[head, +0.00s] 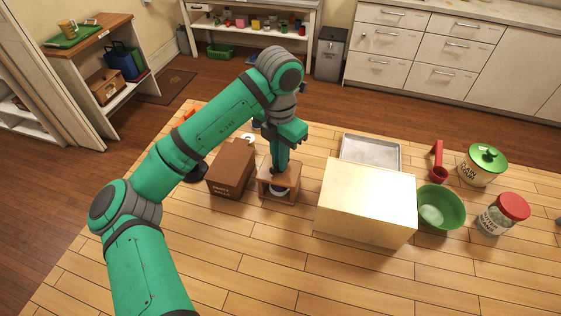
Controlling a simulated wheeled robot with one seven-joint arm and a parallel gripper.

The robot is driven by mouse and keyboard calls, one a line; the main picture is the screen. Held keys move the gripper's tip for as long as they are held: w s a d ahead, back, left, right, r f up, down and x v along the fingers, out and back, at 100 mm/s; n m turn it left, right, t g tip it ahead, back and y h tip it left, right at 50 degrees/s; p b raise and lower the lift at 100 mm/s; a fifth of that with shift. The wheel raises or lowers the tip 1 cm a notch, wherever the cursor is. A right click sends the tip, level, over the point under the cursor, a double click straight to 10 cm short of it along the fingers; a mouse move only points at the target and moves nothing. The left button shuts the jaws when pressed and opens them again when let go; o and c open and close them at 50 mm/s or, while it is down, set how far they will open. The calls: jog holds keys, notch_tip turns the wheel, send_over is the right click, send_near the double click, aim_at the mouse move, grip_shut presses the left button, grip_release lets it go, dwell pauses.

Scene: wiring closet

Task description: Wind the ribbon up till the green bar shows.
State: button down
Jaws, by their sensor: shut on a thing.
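A small open-fronted wooden frame (293,183) stands on the wooden table, left of the middle of the view. A blue and white round thing, perhaps the ribbon spool (280,191), shows low inside it. My gripper (279,168) points down at the top of the frame and is shut on a small part there. The fingers hide that part, so its shape cannot be told. I make out no green bar on the frame and no loose ribbon.
A brown lettered box (232,168) stands close left of the frame. A large pale box (366,202) stands to its right, with a metal tray (371,150) behind. A green bowl (441,209), a red-lidded jar (503,214) and a green-lidded canister (482,166) are farther right. The front tabletop is clear.

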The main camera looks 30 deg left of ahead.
jog(key=c, duration=1.7)
grip_release()
jog(key=shift+c, duration=0.2)
jog(key=shift+r, duration=0.1)
jog(key=shift+r, duration=1.2)
